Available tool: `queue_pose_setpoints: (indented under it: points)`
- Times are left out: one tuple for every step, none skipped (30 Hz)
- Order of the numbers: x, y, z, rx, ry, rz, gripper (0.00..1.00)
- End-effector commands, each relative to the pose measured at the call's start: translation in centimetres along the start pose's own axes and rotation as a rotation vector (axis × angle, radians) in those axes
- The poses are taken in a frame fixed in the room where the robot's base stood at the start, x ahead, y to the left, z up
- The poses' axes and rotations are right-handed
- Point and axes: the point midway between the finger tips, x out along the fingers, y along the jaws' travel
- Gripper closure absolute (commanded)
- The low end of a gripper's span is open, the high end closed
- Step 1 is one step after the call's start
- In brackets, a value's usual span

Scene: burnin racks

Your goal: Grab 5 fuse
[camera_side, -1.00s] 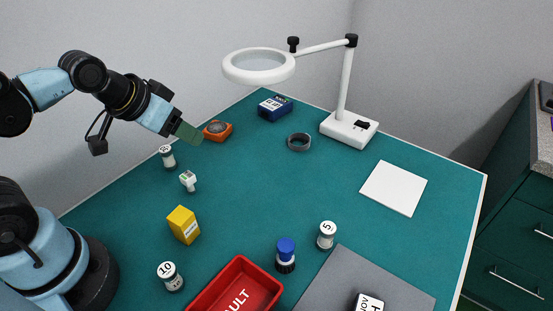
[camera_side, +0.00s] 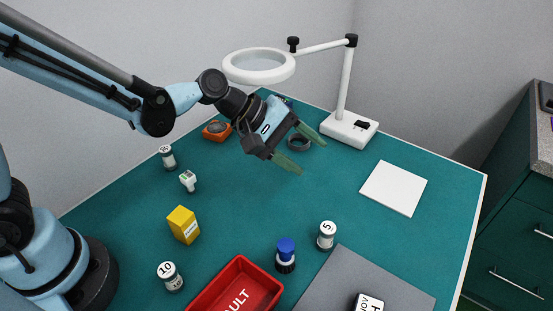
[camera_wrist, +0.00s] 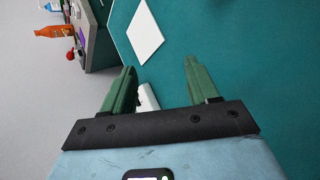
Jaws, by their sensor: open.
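The fuse marked 5 (camera_side: 327,236) is a small white and dark cylinder standing upright on the green table, just left of the grey mat's corner in the side view. My gripper (camera_side: 306,152) is open and empty, with green fingers apart, in the air above the table behind the 5 fuse. In the wrist view my gripper (camera_wrist: 158,82) shows its two fingers spread with nothing between the tips. The 5 fuse is not in the wrist view.
A fuse marked 10 (camera_side: 170,276) and a yellow box (camera_side: 183,225) are further left. The lamp base (camera_side: 349,129) and white pad (camera_side: 394,188) lie behind.

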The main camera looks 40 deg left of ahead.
Motion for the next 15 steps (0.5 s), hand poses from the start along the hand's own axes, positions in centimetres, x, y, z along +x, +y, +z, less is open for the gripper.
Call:
queue_pose_setpoints:
  points:
    - [1.4, 0.1, 0.4, -0.064, -0.042, 0.004, 0.41]
    - [2.1, 0.1, 0.7, -0.107, -0.068, 0.004, 0.41]
    - [3.0, 0.1, 1.0, -0.165, -0.104, -0.001, 0.41]
    - [3.7, 0.0, 1.3, -0.208, -0.134, -0.009, 0.41]
    - [4.3, -0.1, 1.5, -0.248, -0.164, -0.021, 0.41]
    - [5.1, -0.3, 1.8, -0.3, -0.206, -0.043, 0.41]
    - [5.6, -0.5, 1.9, -0.337, -0.238, -0.064, 0.41]
    - [6.0, -0.8, 2.1, -0.371, -0.273, -0.089, 0.41]
    - [6.5, -1.1, 2.2, -0.413, -0.32, -0.128, 0.41]
    - [6.7, -1.4, 2.4, -0.441, -0.357, -0.163, 0.41]
    - [6.9, -1.7, 2.4, -0.467, -0.395, -0.201, 0.41]
    - [6.9, -2.1, 2.3, -0.498, -0.447, -0.255, 0.41]
    - [6.8, -2.4, 2.3, -0.513, -0.484, -0.294, 0.41]
    - [6.6, -2.7, 2.3, -0.528, -0.519, -0.331, 0.41]
    - [6.3, -3.1, 2.1, -0.541, -0.562, -0.379, 0.41]
